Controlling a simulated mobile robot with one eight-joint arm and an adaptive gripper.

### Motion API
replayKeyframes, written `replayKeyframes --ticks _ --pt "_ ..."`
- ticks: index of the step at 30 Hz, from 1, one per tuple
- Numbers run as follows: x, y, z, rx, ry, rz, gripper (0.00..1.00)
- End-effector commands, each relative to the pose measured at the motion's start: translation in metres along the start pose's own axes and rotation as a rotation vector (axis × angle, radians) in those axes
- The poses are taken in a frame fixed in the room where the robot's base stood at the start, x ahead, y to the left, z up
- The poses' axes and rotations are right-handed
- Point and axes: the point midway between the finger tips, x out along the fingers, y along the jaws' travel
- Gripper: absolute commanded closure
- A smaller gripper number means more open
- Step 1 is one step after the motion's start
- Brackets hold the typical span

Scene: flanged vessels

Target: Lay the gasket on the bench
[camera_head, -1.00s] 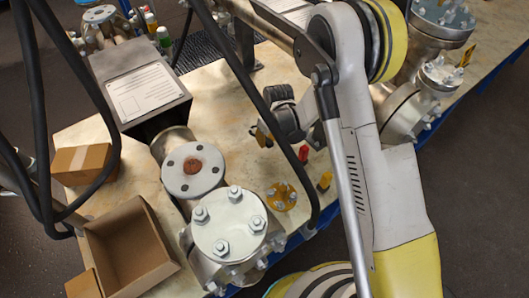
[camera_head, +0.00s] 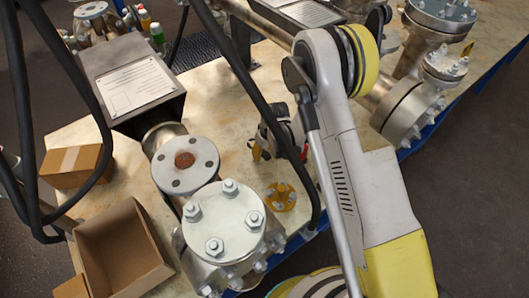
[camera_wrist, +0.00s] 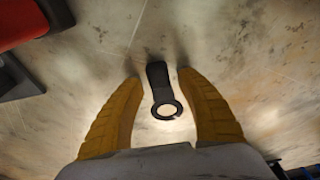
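The gasket (camera_wrist: 158,92), a dark ring with a tab, shows in the wrist view, lying on the pale bench (camera_wrist: 255,60). The tab points away from my palm and the ring is nearer to it. My gripper (camera_wrist: 158,78) is open, with its two yellow fingers on either side of the gasket and a visible gap on each side. The fingertips look close to the bench surface, with dark shadows beside them. In the head view my gripper (camera_head: 262,150) is low over the bench, right of the open flange (camera_head: 187,162); the gasket cannot be made out there.
A bolted vessel cover (camera_head: 224,220) and a yellow disc (camera_head: 280,197) are in front of my gripper. An open cardboard box (camera_head: 120,250) and a closed one (camera_head: 75,165) stand at left. A red-and-black object (camera_wrist: 25,25) is at the wrist view's upper left.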

Motion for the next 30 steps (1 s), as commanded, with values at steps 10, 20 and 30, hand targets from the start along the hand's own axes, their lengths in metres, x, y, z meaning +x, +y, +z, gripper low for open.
replayKeyframes --ticks 10,20,30 --pt "-0.007 0.0 -0.001 0.0 0.0 0.0 0.57" --pt "-0.077 0.0 -0.001 0.0 0.0 0.0 0.57" --pt "-0.121 0.0 -0.001 0.0 0.0 0.0 0.57"
